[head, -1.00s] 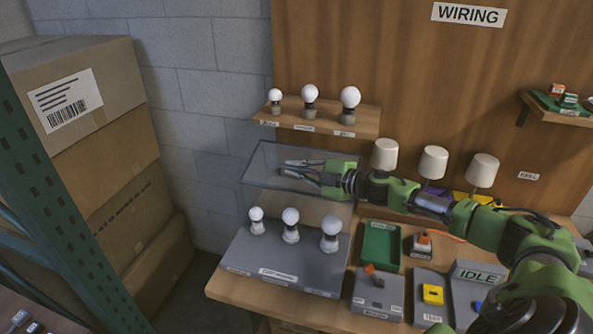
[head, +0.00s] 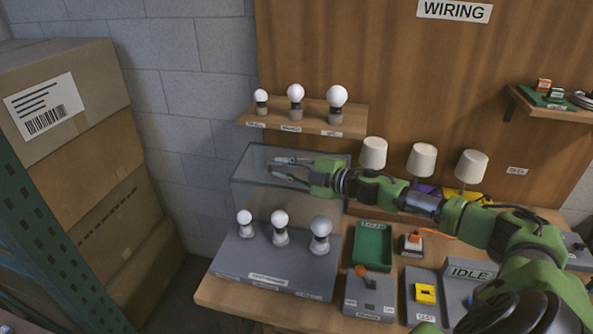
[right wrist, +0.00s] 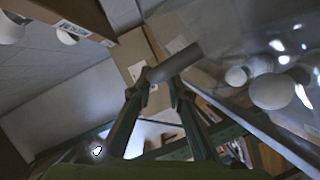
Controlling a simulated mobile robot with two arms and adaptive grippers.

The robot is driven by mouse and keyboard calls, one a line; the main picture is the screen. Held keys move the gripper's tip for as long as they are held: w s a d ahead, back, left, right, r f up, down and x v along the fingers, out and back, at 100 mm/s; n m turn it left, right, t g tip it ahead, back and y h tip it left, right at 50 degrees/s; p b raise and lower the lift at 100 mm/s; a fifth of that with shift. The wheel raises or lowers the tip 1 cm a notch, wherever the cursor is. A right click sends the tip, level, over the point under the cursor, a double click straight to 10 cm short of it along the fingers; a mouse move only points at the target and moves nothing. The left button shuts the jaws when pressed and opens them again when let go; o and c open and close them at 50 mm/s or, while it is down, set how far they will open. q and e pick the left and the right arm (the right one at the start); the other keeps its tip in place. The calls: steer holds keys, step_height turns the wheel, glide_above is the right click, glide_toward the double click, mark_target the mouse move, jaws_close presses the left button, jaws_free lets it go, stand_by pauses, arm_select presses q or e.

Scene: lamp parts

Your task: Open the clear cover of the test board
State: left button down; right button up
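The test board is a grey base (head: 222,262) with three white bulbs (head: 279,218) standing on it, at the bench's left. Its clear cover (head: 245,190) stands raised behind the bulbs, leaving them uncovered from the front. My right gripper (head: 273,170) reaches in from the right and overlaps the cover's upper part. Its two fingers are apart. In the right wrist view, a grey bar (right wrist: 178,61) crosses at the fingertips (right wrist: 160,84); I cannot tell whether they touch it. My left gripper is not in view.
A wall shelf (head: 350,122) with three bulbs is above the cover. Three pale shades (head: 421,160) stand to the right, close to my right arm. A green tray (head: 373,247) and grey switch boxes (head: 372,298) are right of the board. Stacked cartons (head: 90,150) stand at left.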

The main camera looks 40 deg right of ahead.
steer(key=v, duration=0.4)
steer(key=shift+s+d+f, duration=0.2)
steer(key=shift+s+d, duration=0.05)
steer(key=shift+s, duration=0.15)
steer(key=v, duration=0.7)
steer(key=shift+r, duration=0.25)
stand_by(0.4)
